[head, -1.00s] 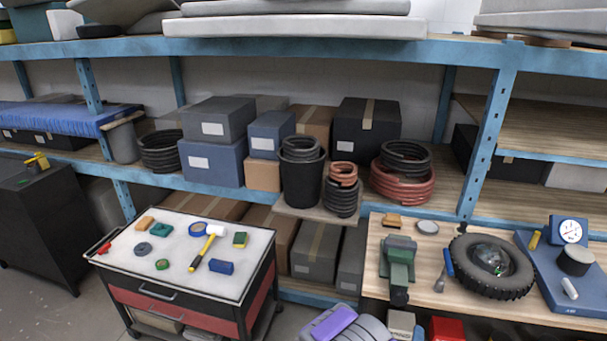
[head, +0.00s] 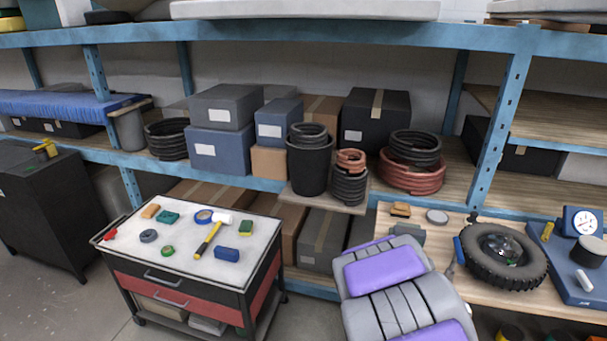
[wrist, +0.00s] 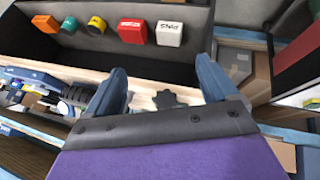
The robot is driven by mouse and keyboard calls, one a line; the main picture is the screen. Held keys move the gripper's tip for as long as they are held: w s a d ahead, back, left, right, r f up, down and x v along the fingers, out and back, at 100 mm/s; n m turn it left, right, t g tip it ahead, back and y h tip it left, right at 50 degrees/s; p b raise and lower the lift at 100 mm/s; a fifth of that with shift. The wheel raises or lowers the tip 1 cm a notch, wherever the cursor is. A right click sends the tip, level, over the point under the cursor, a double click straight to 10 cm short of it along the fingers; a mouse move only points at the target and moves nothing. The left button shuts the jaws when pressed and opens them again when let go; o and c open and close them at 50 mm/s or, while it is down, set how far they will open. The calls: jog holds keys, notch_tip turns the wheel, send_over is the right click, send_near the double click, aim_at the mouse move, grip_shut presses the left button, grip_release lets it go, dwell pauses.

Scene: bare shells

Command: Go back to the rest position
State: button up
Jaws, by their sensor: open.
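My gripper (wrist: 161,80) is open and empty in the wrist view. Its two blue fingers stand wide apart, with a pale wooden edge (wrist: 145,88) and a dark toothed part (wrist: 166,99) showing between them, beyond the fingers. In the head view, my grey and purple arm rises at the bottom centre, in front of the workbench (head: 465,292). The gripper itself cannot be made out there.
A tool cart (head: 185,262) with small tools stands at left. A tyre (head: 503,262) and a dial gauge (head: 583,222) lie on the workbench. Blue shelving (head: 300,50) runs behind. The wrist view shows a dark compartment (wrist: 120,60) with several coloured items. Floor between cart and cabinet is clear.

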jog(key=s+a+r+g+y+b, duration=0.1)
jog(key=s+a+r+g+y, duration=0.1)
jog(key=s+a+r, duration=0.35)
jog(key=s+a+r+n+g+y+b, duration=0.1)
jog(key=s+a+r, duration=0.15)
jog(key=s, duration=0.55)
jog(key=s+a+r+g+y+b, duration=0.1)
jog(key=s+a+r+g+y, duration=0.1)
jog(key=s+a+r, duration=0.3)
jog(key=s+d+r+g, duration=0.1)
jog(key=s+r, duration=0.2)
jog(key=s, duration=0.8)
jog(key=shift+d+n+g+b, duration=0.25)
jog(key=shift+n+g+b, duration=0.05)
jog(key=shift+b, duration=0.15)
